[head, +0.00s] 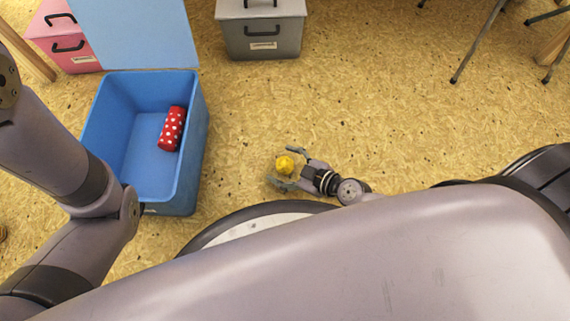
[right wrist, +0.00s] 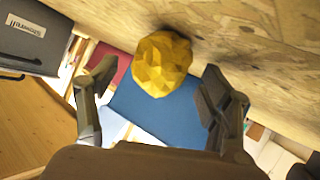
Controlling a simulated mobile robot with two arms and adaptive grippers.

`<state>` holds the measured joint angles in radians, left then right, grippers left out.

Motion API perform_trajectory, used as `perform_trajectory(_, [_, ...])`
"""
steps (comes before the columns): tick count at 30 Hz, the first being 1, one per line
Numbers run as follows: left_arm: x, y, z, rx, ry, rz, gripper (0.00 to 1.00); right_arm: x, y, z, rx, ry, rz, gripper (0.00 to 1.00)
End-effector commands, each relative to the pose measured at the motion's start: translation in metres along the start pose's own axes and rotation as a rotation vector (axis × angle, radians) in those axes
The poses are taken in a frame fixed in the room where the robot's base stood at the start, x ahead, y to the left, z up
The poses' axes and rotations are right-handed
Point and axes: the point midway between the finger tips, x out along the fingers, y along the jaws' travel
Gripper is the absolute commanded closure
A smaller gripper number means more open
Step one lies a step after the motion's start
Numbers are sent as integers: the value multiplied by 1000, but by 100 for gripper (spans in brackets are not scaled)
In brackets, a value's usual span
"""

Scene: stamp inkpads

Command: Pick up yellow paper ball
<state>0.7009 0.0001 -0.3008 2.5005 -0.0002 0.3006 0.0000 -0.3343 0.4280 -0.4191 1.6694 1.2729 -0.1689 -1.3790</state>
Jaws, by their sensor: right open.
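The yellow paper ball (head: 285,164) is a small crumpled ball on the floor, just in front of my base in the head view. My right gripper (head: 284,168) is low at the floor with its fingers open, one on each side of the ball. In the right wrist view the ball (right wrist: 162,63) sits between the two spread fingertips of the right gripper (right wrist: 156,82), with a gap visible on both sides. My left arm shows at the left of the head view, but its gripper is not in view.
An open blue box (head: 198,150) holding a red cylinder with white dots (head: 172,129) stands to the left. A grey box (head: 262,38) and a pink box (head: 62,40) stand at the back. Chair legs (head: 478,42) are at the upper right. The floor (head: 380,110) between is clear.

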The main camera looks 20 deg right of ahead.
Motion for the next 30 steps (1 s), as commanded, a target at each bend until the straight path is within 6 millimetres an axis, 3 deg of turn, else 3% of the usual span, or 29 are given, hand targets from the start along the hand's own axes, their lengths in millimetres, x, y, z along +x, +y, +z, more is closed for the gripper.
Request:
perform_trajectory(8, [0, 0, 0, 0, -1, 0, 60, 3, 0, 0, -1, -1, 0, 27])
perform_trajectory(24, [0, 0, 0, 1, -2, 0, 60, 3, 0, 0, -1, -1, -1, 63])
perform_trajectory(30, [0, 0, 0, 1, -2, 0, 60, 3, 0, 0, -1, -1, 0, 64])
